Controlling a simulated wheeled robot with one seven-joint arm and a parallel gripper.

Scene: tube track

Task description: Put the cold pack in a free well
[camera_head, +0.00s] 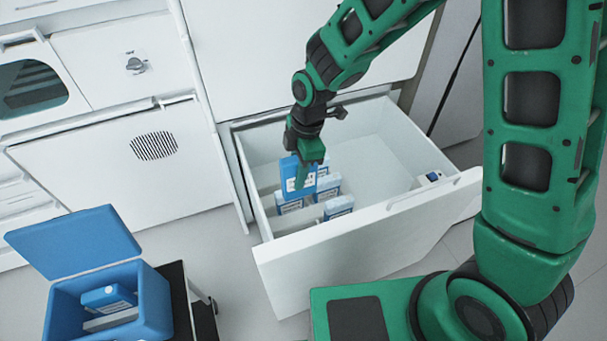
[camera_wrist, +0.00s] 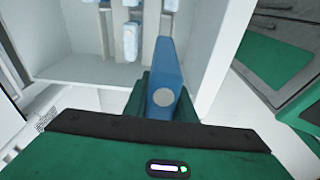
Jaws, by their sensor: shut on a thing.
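My gripper (camera_head: 306,163) is shut on a blue cold pack (camera_head: 291,175) with a white label and holds it upright over the left part of an open white drawer (camera_head: 394,205). In the wrist view the held cold pack (camera_wrist: 166,80) stands between the green fingers, edge-on to the camera. Below it, other blue and white packs stand in the drawer's divided wells, one at the front (camera_head: 338,207) and one at the left (camera_head: 288,204). The wrist view also shows packs in the wells (camera_wrist: 131,40). Which wells are free is partly hidden by my gripper and the held pack.
A blue cooler box (camera_head: 155,300) with its lid open stands on a dark cart at the lower left, with a blue pack (camera_head: 108,298) inside. A small white and blue item (camera_head: 431,178) lies at the drawer's right. The drawer's right half is otherwise bare.

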